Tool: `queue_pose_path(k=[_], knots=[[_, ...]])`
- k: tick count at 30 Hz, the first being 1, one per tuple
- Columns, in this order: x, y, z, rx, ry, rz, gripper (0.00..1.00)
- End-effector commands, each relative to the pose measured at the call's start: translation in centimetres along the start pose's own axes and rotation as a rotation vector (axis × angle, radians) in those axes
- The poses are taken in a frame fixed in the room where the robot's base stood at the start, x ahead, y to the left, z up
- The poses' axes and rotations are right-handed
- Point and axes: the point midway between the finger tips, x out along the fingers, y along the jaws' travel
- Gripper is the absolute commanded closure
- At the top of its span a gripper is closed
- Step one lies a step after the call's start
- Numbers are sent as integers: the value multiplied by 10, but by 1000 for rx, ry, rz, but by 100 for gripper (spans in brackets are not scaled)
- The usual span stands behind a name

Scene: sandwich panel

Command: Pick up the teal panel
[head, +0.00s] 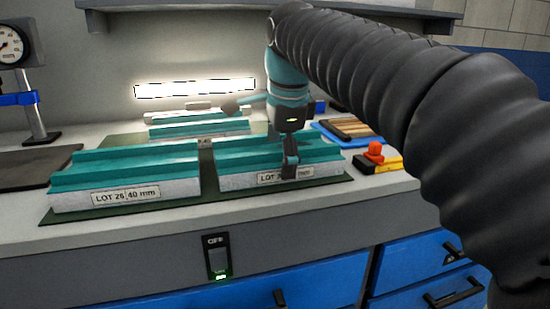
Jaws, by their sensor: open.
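Several teal-topped panels with pale sides lie on a dark green mat (322,186) on the bench. The front left teal panel (125,165) has a label reading "LOT 26 40 mm". The front right teal panel (240,150) has a similar label, partly hidden by my gripper. Farther back, another teal panel (198,129) shows, partly covered by the front ones. My gripper (290,168) points down at the front right panel, over its front edge right of the middle. It is open, with nothing seen in it. Whether a finger touches the panel cannot be told.
A blue tray (325,132) with brown pieces stands right of the panels, near an orange-and-yellow item (376,155). A dial gauge on a stand (35,110) is at the left. A shelf (220,5) overhangs the back. The bench's front strip (130,235) is clear.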

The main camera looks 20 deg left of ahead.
Motion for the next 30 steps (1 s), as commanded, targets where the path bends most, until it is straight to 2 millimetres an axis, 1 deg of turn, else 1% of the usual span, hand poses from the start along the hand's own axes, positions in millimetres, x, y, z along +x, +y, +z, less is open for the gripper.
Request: queue_pose_path(k=[3,4,5,6,8,9,11,12,14,15,25,29,30], knots=[[0,0,0,0,0,0,0],[0,0,0,0,0,0,3],[0,0,0,0,0,0,10],[0,0,0,0,0,0,20],[0,0,0,0,0,0,35],[0,0,0,0,0,0,45],[0,0,0,0,0,0,60],[0,0,0,0,0,0,70],[0,0,0,0,0,1,85],[0,0,0,0,0,2,95],[0,0,0,1,1,4,96],[-6,-3,0,1,1,3,96],[-10,-4,0,1,1,2,100]])
